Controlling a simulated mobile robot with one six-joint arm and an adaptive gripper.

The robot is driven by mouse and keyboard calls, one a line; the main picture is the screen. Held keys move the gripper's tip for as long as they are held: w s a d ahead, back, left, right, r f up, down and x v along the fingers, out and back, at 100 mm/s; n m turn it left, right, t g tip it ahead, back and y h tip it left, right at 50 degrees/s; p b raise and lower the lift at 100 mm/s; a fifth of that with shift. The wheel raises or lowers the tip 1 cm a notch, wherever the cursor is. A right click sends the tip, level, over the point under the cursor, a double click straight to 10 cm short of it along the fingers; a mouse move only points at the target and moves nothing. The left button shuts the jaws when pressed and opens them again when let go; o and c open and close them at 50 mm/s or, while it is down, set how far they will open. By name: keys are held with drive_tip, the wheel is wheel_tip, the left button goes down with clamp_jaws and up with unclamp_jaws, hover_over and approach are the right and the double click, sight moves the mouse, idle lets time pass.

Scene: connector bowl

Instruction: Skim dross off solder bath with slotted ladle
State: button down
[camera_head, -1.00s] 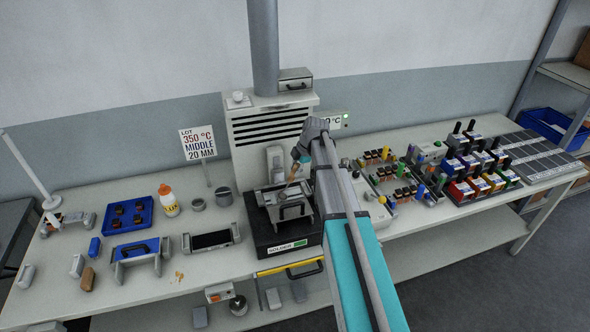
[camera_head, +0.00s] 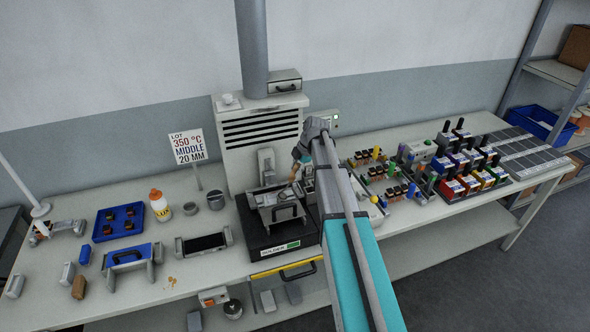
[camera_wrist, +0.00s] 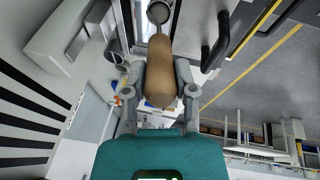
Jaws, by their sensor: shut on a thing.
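The solder bath (camera_head: 275,248) is a dark box with a "SOLDER" label and a metal top, below the white louvred unit. My gripper (camera_wrist: 161,88) is shut on the brown handle (camera_wrist: 160,70) of the ladle, one finger on each side. The ladle's metal bowl (camera_wrist: 158,12) shows at the top edge of the wrist view, partly cut off. In the head view my gripper (camera_head: 298,168) is over the bath, and my arm hides part of it. The solder surface and any dross on it cannot be made out.
Left of the bath stand a grey cup (camera_head: 215,200), a smaller tin (camera_head: 190,208), a flux bottle (camera_head: 160,205) and a framed fixture (camera_head: 205,243). A sign (camera_head: 188,146) reads 350 °C, middle, 20 mm. Connector racks (camera_head: 470,170) crowd the bench at right.

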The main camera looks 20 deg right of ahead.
drive_tip(key=shift+d, duration=0.1)
drive_tip(key=shift+d+r, duration=0.1)
drive_tip(key=shift+d, duration=1.55)
wheel_tip(320, 180, up, 6)
drive_tip(key=p, duration=0.6)
